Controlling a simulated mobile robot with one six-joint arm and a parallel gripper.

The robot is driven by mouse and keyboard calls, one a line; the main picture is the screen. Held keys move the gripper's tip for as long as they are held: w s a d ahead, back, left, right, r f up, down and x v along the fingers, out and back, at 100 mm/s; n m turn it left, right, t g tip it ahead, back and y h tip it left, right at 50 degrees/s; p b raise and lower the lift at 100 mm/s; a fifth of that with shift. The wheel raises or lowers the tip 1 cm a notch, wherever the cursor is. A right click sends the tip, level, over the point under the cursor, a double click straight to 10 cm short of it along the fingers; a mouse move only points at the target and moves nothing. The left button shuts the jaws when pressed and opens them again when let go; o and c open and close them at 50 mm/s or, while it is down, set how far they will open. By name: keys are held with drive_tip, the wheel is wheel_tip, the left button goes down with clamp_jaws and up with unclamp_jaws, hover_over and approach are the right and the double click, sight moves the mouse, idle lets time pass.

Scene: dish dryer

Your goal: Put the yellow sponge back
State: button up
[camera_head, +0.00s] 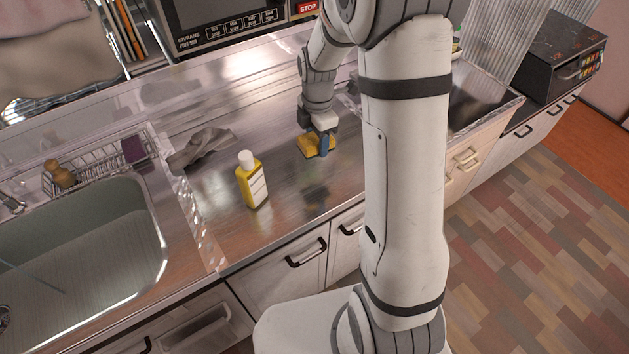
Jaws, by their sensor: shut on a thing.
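The yellow sponge (305,149) is at the middle of the metal counter, right of the yellow bottle. My gripper (322,148) points down and is shut on the sponge; a blue finger shows across its front side. The far finger is mostly hidden. I cannot tell whether the sponge touches the counter or is slightly above it. A wire rack (105,160) sits along the back edge of the sink (150,225) at the left. It holds a brown rounded thing (60,174) and a dark purple block (134,150).
A yellow bottle with a white cap (253,182) stands between the sponge and the sink. A crumpled grey cloth (203,146) lies behind it, near the rack. A microwave (235,25) is at the back. The counter front of the sponge is clear.

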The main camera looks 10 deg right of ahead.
sight(318, 171)
drive_tip(key=shift+w+d+n, duration=0.1)
drive_tip(key=shift+d+n, duration=0.1)
drive_tip(key=shift+n, duration=0.2)
drive_tip(key=shift+f, duration=5.05)
drive_tip(key=o, duration=0.9)
drive_tip(key=shift+r+p, duration=0.15)
drive_tip(key=shift+p, duration=0.25)
